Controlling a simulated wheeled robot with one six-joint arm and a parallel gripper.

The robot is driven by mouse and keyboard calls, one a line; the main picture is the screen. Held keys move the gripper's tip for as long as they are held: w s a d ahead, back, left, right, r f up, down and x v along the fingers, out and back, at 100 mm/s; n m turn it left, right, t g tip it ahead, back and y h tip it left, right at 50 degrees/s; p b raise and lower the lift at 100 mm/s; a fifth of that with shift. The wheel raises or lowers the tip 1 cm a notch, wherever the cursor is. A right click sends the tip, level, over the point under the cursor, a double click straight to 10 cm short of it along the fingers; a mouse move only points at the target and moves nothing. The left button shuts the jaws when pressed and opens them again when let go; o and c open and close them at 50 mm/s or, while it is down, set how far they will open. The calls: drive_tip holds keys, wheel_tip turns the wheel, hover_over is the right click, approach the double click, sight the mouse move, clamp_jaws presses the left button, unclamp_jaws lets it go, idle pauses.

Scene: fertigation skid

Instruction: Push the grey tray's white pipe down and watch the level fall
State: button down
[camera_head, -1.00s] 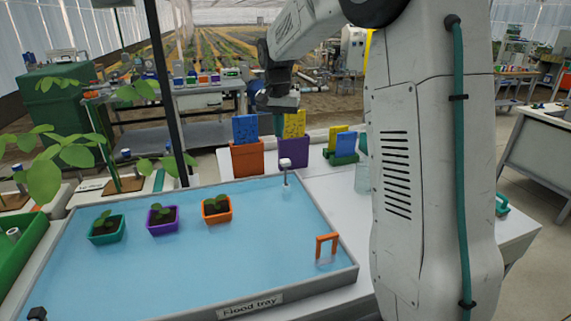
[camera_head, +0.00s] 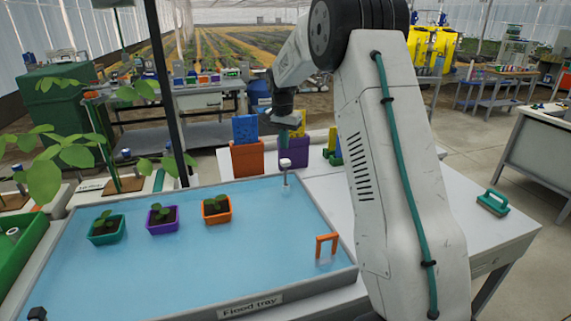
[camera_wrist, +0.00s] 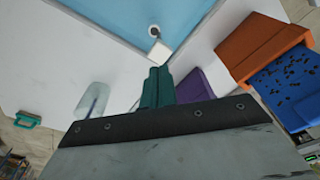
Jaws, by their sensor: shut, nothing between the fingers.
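The grey flood tray (camera_head: 345,270) holds light blue water, and its wall also shows in the wrist view. The white pipe (camera_head: 286,170) stands upright in the water near the tray's far right corner, with a pale block-like cap on top. In the wrist view the cap (camera_wrist: 158,52) appears just beyond my fingertips. My gripper (camera_head: 297,132) has teal fingers, shut and empty, and hangs above the cap in the head view.
Three potted seedlings in green, purple (camera_head: 163,220) and orange pots stand in the tray. An orange handle-shaped piece (camera_head: 327,247) is at its right side. Orange (camera_head: 247,158) and purple (camera_head: 293,152) holders stand behind the tray. A clear vessel (camera_wrist: 93,100) and a green-handled item (camera_head: 493,202) are on the white table.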

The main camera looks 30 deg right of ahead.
sight(285, 161)
drive_tip(key=shift+w+d+f, duration=0.1)
drive_tip(key=shift+d+f, duration=0.05)
drive_tip(key=shift+f, duration=1.25)
drive_tip(key=shift+d+f, duration=0.1)
drive_tip(key=shift+f, duration=1.25)
